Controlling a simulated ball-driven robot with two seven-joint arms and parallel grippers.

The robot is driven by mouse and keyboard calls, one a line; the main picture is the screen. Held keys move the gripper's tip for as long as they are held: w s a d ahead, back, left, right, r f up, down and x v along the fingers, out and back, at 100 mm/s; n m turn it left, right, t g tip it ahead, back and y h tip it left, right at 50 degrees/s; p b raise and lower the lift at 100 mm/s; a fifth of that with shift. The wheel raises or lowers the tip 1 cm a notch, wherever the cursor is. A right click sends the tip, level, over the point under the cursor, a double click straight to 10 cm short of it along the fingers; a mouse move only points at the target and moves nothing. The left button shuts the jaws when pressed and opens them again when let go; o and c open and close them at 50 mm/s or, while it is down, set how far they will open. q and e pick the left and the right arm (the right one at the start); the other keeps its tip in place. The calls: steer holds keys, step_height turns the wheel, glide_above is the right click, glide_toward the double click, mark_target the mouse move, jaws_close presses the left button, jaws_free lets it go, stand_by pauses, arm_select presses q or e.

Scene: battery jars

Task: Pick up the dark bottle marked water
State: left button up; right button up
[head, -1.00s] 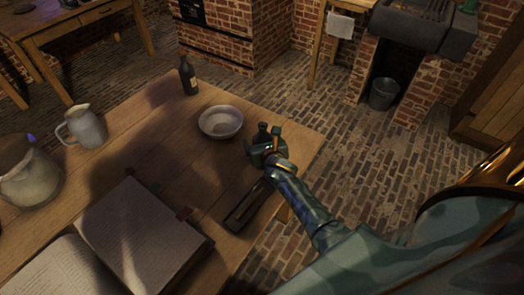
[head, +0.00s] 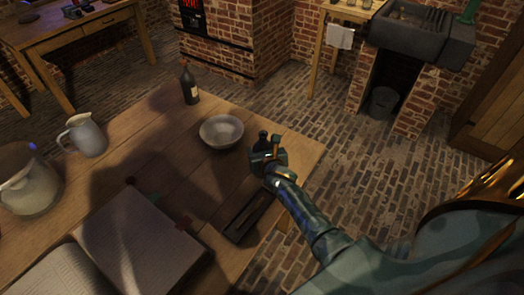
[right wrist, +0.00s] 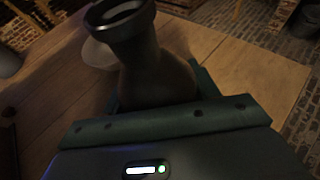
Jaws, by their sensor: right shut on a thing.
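A small dark bottle (head: 262,136) stands near the right edge of the wooden table, its neck showing above my fingers. My right gripper (head: 268,153) is shut on it. In the right wrist view, the bottle (right wrist: 152,68) fills the space between the jaws, its open mouth towards the top and its lower part hidden. No writing on it can be read. A taller dark bottle (head: 189,86) with a pale label stands at the table's far edge, and its label is too small to read. My left gripper is not in view.
A pale bowl (head: 221,131) stands just left of my right gripper. A dark narrow tray (head: 245,219) lies below it, and an open book (head: 135,236) lies to the left. A jug (head: 85,136) and a crock (head: 28,180) stand at the left.

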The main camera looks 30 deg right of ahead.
steer(key=shift+r, duration=0.55)
steer(key=shift+r+p, duration=0.8)
steer(key=shift+r, duration=0.1)
steer(key=s+r+p, duration=0.1)
steer(key=r, duration=0.1)
steer(key=s+a+r+p, duration=0.1)
steer(key=s+r+p, duration=0.1)
steer(key=s+a+r+p, duration=0.1)
steer(key=r, duration=0.1)
steer(key=shift+s, duration=0.3)
steer(key=p, duration=0.3)
glide_toward(263, 139)
steer(key=shift+s+a+r, duration=0.45)
steer(key=shift+s+a, duration=0.15)
steer(key=shift+s, duration=0.1)
